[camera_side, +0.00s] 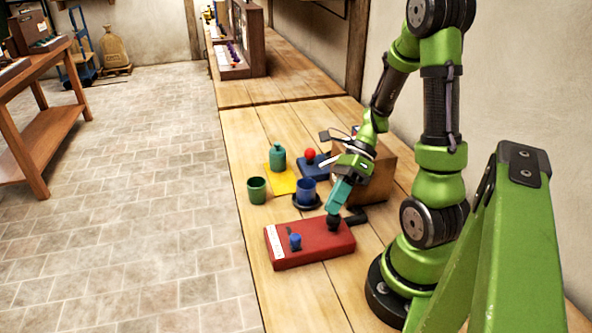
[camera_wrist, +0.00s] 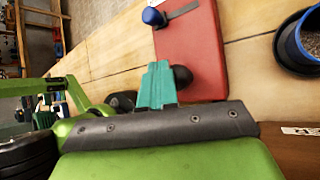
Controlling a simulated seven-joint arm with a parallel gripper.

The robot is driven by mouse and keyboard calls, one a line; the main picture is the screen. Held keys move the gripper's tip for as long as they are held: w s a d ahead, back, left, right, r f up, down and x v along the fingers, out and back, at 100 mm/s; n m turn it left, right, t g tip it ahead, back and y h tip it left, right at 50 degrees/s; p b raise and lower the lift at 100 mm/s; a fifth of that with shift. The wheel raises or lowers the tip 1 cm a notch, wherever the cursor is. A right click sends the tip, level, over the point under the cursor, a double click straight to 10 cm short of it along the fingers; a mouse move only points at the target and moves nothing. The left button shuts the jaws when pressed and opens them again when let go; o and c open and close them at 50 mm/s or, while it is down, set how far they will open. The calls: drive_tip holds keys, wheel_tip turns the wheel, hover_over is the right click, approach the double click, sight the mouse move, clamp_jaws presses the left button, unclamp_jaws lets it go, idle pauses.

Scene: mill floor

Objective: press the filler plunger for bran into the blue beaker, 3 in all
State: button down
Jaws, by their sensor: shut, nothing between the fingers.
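The blue beaker (camera_side: 306,191) stands upright on a dark round base on the bench. In the wrist view the beaker (camera_wrist: 286,45) is cut off by the right edge, and greyish-brown grainy matter shows inside. A red box (camera_side: 318,246) lies in front of it, with a blue knob (camera_side: 295,241) and a black rounded knob (camera_side: 333,224) on top. Which part is the bran plunger I cannot tell. My gripper (camera_side: 331,211) is shut and empty, pointing down at the black knob. Its teal fingers (camera_wrist: 157,84) partly cover the black knob (camera_wrist: 183,77); contact is unclear.
A green cup (camera_side: 257,190) stands left of the beaker. A teal bottle (camera_side: 277,159) stands on a yellow mat (camera_side: 281,185). A red ball (camera_side: 310,154) tops a blue block (camera_side: 314,170). A wooden box (camera_side: 378,180) stands behind my gripper. The bench left of the red box is narrow.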

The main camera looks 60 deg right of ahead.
drive_tip(key=shift+d+f, duration=0.1)
drive_tip(key=shift+f, duration=0.35)
drive_tip(key=shift+s+d+r, duration=0.15)
drive_tip(key=shift+r, duration=0.7)
drive_tip(key=shift+r, duration=2.55)
